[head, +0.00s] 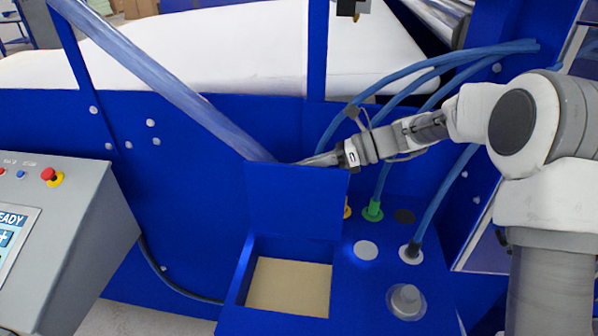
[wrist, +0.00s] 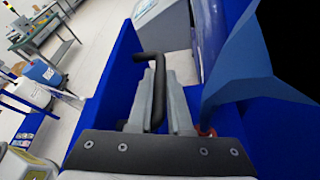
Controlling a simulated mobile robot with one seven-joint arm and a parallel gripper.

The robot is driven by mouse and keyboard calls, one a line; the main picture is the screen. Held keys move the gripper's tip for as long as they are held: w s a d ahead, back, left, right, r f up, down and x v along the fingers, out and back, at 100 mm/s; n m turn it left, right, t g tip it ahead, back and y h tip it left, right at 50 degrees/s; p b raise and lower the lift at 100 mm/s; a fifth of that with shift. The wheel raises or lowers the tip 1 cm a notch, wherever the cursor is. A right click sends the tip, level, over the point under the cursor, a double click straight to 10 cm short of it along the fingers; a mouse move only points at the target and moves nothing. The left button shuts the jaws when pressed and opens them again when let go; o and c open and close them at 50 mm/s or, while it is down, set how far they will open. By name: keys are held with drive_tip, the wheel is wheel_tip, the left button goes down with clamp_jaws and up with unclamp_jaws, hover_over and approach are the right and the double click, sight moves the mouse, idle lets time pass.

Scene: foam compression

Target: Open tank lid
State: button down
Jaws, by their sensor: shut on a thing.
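The blue tank lid (head: 295,205) stands raised, roughly upright, at the back of the square tank opening in the head view. The blue tank (head: 238,290) is uncovered below it, with a tan surface (head: 288,285) inside. My gripper (head: 318,160) is behind the lid's top edge. In the wrist view, my gripper (wrist: 160,95) is shut on the black lid handle (wrist: 150,57), a bent bar running between its fingers. A blue panel (wrist: 112,75) beside it looks like the lid. The handle is hidden in the head view.
Blue hoses rise from ports, including a green one (head: 373,210), right of the tank. A grey knob (head: 406,300) stands near the front right. A grey control console (head: 70,225) is at left. A slanted tube (head: 165,80) reaches down behind the lid.

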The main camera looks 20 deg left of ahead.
drive_tip(key=shift+w+f, duration=0.35)
drive_tip(key=c, duration=0.8)
unclamp_jaws()
drive_tip(key=shift+c, duration=0.2)
drive_tip(key=shift+r, duration=0.1)
drive_tip(key=b+v, duration=0.2)
drive_tip(key=v, duration=1)
drive_tip(key=shift+w, duration=0.15)
drive_tip(key=shift+a, duration=0.1)
